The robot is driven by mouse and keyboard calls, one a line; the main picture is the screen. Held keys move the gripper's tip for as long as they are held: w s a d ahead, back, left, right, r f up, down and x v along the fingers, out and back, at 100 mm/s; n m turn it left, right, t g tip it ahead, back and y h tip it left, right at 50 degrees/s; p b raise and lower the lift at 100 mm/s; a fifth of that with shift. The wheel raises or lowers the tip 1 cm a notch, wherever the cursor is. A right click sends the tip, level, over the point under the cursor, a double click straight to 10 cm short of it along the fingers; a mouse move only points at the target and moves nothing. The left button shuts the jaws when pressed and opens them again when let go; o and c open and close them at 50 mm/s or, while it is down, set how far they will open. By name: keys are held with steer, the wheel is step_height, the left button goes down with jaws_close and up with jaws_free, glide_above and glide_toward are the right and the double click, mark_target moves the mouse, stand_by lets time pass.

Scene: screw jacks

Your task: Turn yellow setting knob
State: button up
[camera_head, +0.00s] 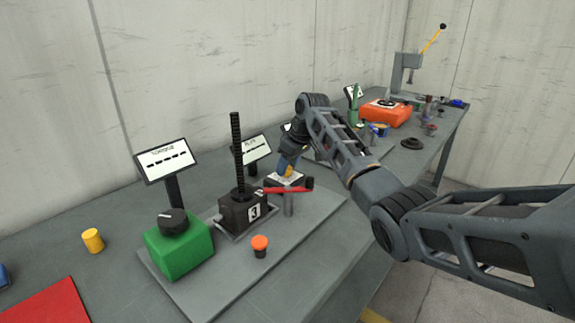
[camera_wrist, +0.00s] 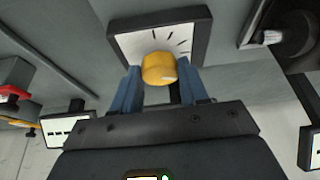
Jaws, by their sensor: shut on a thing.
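The yellow setting knob (camera_wrist: 159,68) sits in front of a white dial plate with black tick marks (camera_wrist: 180,40) in the wrist view. My gripper (camera_wrist: 160,82) has its two blue fingers on either side of the knob, shut on it. In the head view my gripper (camera_head: 288,163) reaches down to the small dial unit (camera_head: 285,182) behind the red-handled jack. Only a bit of yellow shows there, and the fingers hide most of the knob.
A black screw jack (camera_head: 241,212) with a red handle (camera_head: 283,189) stands close beside my gripper. A green box with a black knob (camera_head: 180,249), an orange button (camera_head: 260,243) and a yellow cylinder (camera_head: 93,240) are at the left. An orange device (camera_head: 386,115) stands farther back.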

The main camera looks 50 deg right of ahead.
steer(key=shift+d+n+y+b, duration=0.15)
steer(key=shift+n+y+b, duration=0.5)
steer(key=shift+n, duration=1.55)
steer(key=shift+y, duration=0.25)
steer(key=o, duration=1.1)
steer(key=shift+g, duration=0.3)
steer(key=shift+c, duration=0.2)
steer(key=shift+r, duration=0.1)
steer(key=v, duration=0.7)
steer(key=shift+r, duration=0.25)
steer(key=shift+s, duration=0.1)
steer(key=shift+s, duration=0.1)
